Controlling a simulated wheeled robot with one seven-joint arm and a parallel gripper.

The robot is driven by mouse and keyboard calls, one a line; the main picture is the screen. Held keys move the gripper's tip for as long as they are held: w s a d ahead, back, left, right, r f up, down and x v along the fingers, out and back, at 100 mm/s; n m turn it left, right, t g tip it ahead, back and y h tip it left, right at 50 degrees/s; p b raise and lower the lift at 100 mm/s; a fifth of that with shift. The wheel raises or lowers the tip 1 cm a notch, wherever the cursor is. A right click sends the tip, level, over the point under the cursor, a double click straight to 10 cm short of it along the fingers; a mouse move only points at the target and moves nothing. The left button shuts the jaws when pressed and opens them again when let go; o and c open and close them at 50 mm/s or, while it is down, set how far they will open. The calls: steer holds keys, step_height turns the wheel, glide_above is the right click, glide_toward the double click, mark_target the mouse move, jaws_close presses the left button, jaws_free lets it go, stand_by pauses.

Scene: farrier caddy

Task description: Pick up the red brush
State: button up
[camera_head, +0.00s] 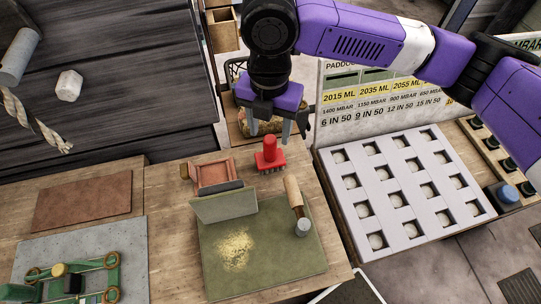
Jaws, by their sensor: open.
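The red brush (270,152) stands upright on the wooden bench, with a red knob handle on top and dark bristles below. My gripper (268,133) hangs from the purple arm just above and behind the brush. Its two grey fingers point down and are spread apart. The gripper appears empty, and I cannot tell its exact height above the bench.
Left of the brush is a small reddish wooden holder (213,173). In front lie a green mat (290,275) with yellow crumbs and a wood-handled hammer (294,199). A white tray (404,226) with square pockets is at right. A dark plank wall (110,80) stands at left.

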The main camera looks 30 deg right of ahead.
mark_target(270, 139)
step_height(270, 139, down, 5)
steer(key=shift+s+a+r+p, duration=0.1)
steer(key=shift+s+p, duration=0.05)
steer(key=shift+p, duration=0.2)
jaws_close()
